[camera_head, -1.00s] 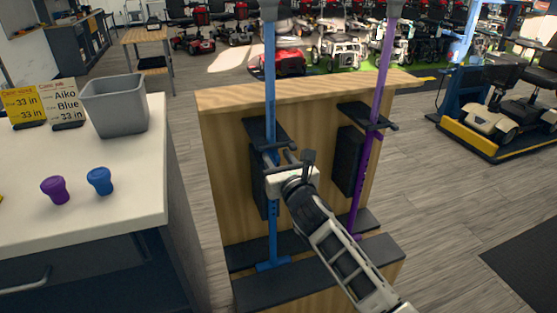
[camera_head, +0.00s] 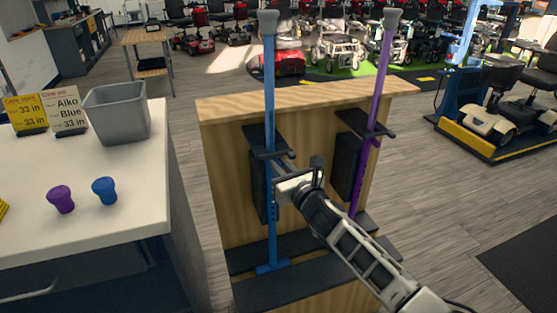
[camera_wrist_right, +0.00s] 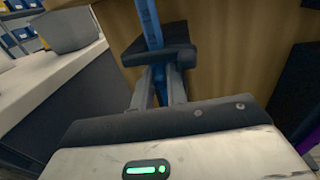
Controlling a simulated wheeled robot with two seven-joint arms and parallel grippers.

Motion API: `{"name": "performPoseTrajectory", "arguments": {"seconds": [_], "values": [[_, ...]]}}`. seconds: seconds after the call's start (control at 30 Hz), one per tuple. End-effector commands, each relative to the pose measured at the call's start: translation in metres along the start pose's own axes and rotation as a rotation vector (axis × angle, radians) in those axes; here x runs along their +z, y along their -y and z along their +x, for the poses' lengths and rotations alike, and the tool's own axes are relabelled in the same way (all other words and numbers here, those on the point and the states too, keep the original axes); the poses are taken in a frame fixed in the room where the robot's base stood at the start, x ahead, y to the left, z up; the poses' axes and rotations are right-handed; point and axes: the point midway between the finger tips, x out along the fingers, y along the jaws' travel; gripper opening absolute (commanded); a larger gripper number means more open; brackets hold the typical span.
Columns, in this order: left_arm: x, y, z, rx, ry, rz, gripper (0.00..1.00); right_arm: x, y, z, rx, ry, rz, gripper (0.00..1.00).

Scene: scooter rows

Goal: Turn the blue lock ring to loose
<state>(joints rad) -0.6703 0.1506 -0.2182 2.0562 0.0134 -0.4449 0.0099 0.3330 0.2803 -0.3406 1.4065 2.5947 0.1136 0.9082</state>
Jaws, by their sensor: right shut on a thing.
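A blue cane (camera_head: 269,90) stands upright against a wooden stand (camera_head: 225,125), held by a dark bracket (camera_head: 262,142). My right gripper (camera_head: 280,166) reaches in from the lower right, just below that bracket. In the right wrist view, its two fingers (camera_wrist_right: 160,88) are on either side of the cane's dark blue part, shut on it. The blue lock ring is mostly hidden between the fingers, and its turn setting cannot be read. The blue cane's shaft (camera_wrist_right: 149,22) rises above the bracket there. My left gripper is not in view.
A purple cane (camera_head: 380,85) stands in the same stand to the right, near my right arm. On the white counter (camera_head: 130,220) at left are a grey bin (camera_head: 117,115), two sign cards (camera_head: 65,110), a purple cup-shaped piece (camera_head: 61,199) and a blue one (camera_head: 105,190).

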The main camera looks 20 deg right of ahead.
Motion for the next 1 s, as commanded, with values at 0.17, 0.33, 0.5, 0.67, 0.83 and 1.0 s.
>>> {"name": "performPoseTrajectory", "arguments": {"seconds": [0.17,0.33,0.5,0.67,0.83,1.0], "values": [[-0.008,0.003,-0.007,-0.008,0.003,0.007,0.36,0.003,0.012,0.001,0.147,-0.005,-0.008,0.00],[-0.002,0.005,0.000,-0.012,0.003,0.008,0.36,-0.002,0.021,0.003,0.301,-0.004,-0.006,0.00],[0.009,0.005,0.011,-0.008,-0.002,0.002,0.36,-0.007,0.028,0.007,0.445,-0.001,-0.004,0.00],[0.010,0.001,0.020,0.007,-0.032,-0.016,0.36,-0.008,0.032,0.010,0.559,0.000,-0.003,0.00],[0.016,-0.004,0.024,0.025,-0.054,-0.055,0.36,-0.007,0.035,0.012,0.651,0.000,-0.001,0.00],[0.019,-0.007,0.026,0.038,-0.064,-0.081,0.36,-0.004,0.037,0.014,0.707,-0.001,0.000,0.00]]}}
